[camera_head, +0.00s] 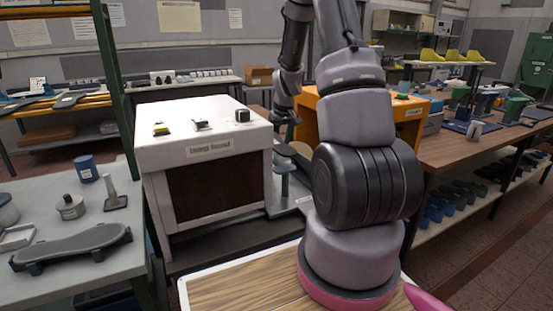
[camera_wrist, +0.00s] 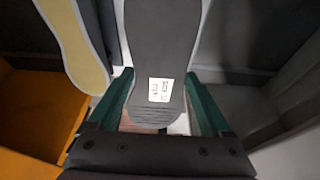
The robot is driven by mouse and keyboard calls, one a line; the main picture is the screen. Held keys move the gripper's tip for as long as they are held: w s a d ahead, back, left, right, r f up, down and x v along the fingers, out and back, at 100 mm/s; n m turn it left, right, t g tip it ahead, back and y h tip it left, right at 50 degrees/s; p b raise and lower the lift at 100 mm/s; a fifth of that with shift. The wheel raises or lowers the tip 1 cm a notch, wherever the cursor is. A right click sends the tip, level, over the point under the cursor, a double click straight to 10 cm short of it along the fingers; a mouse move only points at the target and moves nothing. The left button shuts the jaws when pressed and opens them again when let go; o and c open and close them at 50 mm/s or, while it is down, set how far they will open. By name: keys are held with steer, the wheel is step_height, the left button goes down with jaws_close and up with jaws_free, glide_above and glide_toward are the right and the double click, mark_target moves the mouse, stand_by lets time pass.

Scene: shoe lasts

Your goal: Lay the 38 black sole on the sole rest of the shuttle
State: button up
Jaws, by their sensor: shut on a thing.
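In the wrist view the green fingers of my gripper (camera_wrist: 162,98) are shut on the dark sole (camera_wrist: 160,40), one finger on each side near its ribbed end. A white label (camera_wrist: 159,90) is on the sole's face; its print is too small to read surely. The sole's far end runs out of the picture. In the head view my arm hides most of the area between the white box and the orange box. A grey stand with a post and dark top (camera_head: 284,166) shows there; I cannot tell whether it is the shuttle's sole rest.
A yellow-faced, grey-edged sole-shaped piece (camera_wrist: 78,42) is close left of the held sole. The white box (camera_head: 205,150) and orange box (camera_head: 312,103) flank my arm. A grey bench (camera_head: 130,262) at left bears a long dark sole-shaped piece (camera_head: 72,245). A brown bench (camera_head: 450,145) is right.

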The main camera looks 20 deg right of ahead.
mark_target(277, 162)
steer(key=shift+f, duration=0.2)
steer(key=shift+f, duration=1.05)
steer(key=shift+f, duration=1.85)
stand_by(1.1)
steer(key=o, duration=1.1)
steer(key=shift+c, duration=0.2)
steer(key=shift+r, duration=0.1)
steer(key=shift+r, duration=3.4)
